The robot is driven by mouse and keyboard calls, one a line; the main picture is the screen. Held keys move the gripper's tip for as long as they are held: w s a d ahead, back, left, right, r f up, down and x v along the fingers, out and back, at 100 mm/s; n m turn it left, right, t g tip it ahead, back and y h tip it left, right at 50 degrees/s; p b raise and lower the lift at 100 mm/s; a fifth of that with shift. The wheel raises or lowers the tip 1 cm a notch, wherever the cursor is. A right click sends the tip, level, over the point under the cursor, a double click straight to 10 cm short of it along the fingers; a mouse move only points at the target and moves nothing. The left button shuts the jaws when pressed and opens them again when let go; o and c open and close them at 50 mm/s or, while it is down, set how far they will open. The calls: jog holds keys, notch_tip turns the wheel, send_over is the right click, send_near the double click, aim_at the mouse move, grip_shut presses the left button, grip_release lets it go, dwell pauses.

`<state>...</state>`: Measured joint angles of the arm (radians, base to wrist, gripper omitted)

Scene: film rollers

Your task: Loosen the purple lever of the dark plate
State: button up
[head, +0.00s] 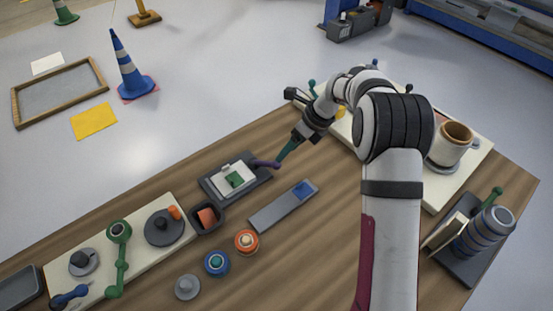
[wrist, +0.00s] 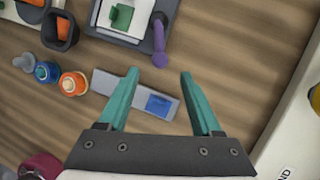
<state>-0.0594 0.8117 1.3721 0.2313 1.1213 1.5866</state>
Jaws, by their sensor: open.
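The dark plate (head: 207,188) lies on the wooden table, with a white piece and a green block on top. Its purple lever (head: 265,164) sticks out from the plate's right side. In the wrist view the lever (wrist: 160,45) points down from the edge of the dark plate (wrist: 112,35), at the top. My gripper (head: 282,156) has teal fingers and is beside the lever's free end in the head view. In the wrist view my gripper (wrist: 159,75) is open, nothing is between the fingertips, and the lever's knobbed end is just beyond them. I cannot tell the height gap.
A grey strip with a blue patch (head: 284,206) lies in front of the plate. A dark cup with an orange block (head: 207,217) stands close to the plate's left. Orange (head: 247,242) and blue (head: 217,263) round pieces stand nearer. A cream board with a mug (head: 450,145) is at right.

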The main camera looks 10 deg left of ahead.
aim_at(276, 165)
jog(key=x, duration=0.8)
jog(key=shift+a+f, duration=0.15)
jog(key=shift+f, duration=0.2)
jog(key=shift+c, duration=0.2)
grip_shut()
dwell(0.7)
